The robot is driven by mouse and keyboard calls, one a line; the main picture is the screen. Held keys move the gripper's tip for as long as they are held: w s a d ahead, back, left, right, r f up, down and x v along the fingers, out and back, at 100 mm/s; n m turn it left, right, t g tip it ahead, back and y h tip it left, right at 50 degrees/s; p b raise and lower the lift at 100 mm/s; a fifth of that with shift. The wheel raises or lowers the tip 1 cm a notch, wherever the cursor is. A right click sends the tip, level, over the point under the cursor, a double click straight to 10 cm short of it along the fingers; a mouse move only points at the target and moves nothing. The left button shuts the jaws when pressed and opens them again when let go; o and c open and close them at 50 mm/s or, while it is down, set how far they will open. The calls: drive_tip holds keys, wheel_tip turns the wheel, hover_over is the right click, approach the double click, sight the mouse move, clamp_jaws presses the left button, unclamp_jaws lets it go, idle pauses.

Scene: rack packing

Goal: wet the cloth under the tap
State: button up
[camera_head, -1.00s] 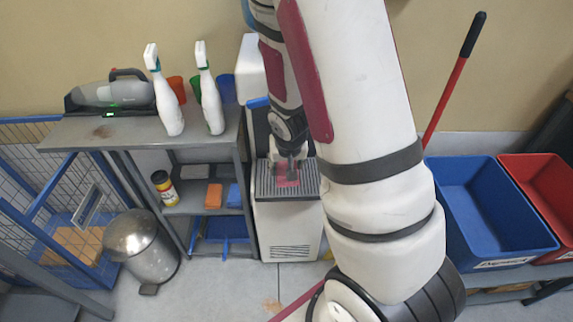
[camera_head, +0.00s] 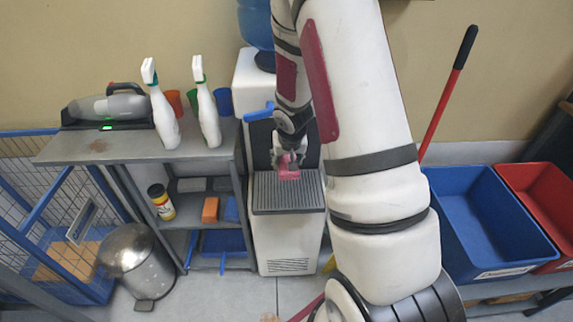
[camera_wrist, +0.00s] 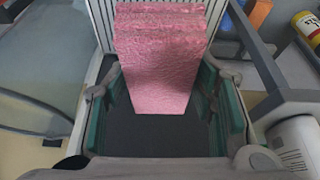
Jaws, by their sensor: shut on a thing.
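The pink cloth (camera_head: 289,172) is in my gripper (camera_head: 287,158), above the slatted drip tray (camera_head: 270,203) of the white water dispenser (camera_head: 287,241). In the wrist view the cloth (camera_wrist: 160,62) is a folded, fuzzy pink block between the two fingers of my gripper (camera_wrist: 163,100), with the drip tray's slats behind it. My gripper is shut on the cloth. The dispenser has a blue lever (camera_head: 259,112) on its front and a blue water bottle (camera_head: 256,25) on top. The tap outlet is hidden behind my arm. I cannot tell whether the cloth is wet.
A grey shelf unit (camera_head: 107,146) stands left of the dispenser, with two white spray bottles (camera_head: 164,112) and a handheld vacuum (camera_head: 108,108) on top. A metal pedal bin (camera_head: 135,262) stands on the floor. Blue (camera_head: 490,222) and red (camera_head: 535,200) crates are at the right.

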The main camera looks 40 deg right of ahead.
sight(286, 170)
drive_tip(key=shift+w+d+f, duration=0.2)
drive_tip(key=shift+w+d, duration=0.55)
drive_tip(key=shift+w+d+f, duration=0.2)
drive_tip(key=shift+w+d, duration=0.5)
drive_tip(key=shift+w, duration=0.05)
drive_tip(key=shift+s+a+b, duration=0.3)
drive_tip(key=shift+s+a, duration=2.5)
drive_tip(key=shift+s, duration=0.05)
drive_tip(key=shift+s+a+r+p, duration=0.8)
drive_tip(key=shift+s+a+r, duration=0.1)
drive_tip(key=shift+r, duration=0.15)
drive_tip(key=shift+s+a+r+p, duration=0.75)
drive_tip(key=shift+s+a+r, duration=0.15)
drive_tip(key=shift+r, duration=0.1)
